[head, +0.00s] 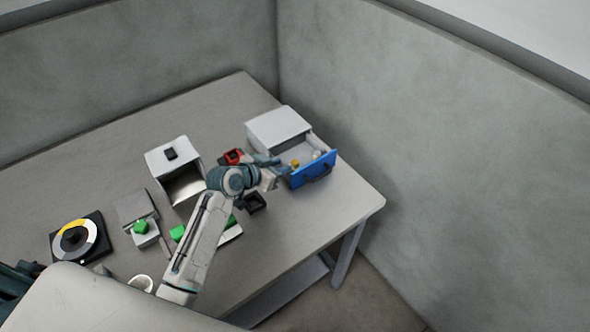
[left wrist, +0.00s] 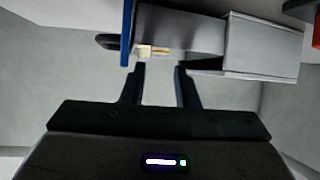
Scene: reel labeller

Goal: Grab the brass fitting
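The brass fitting (head: 295,163) is a small gold piece inside the open drawer of the grey cabinet (head: 277,125). The drawer has a blue front (head: 314,170) with a dark handle. A small cream piece (head: 316,154) lies near the fitting. My left gripper (head: 283,167) is at the drawer's near left side, close to the fitting. In the left wrist view its two fingers (left wrist: 160,80) are apart with nothing between them. The fitting (left wrist: 161,50) shows just beyond the fingertips, partly hidden by the drawer side. My right gripper is not in view.
A red and black item (head: 233,156) stands left of the cabinet. A white open-fronted box (head: 171,158), green blocks (head: 140,227), a dark tray (head: 255,202) and a reel device (head: 74,238) are on the table. The table's right corner is clear.

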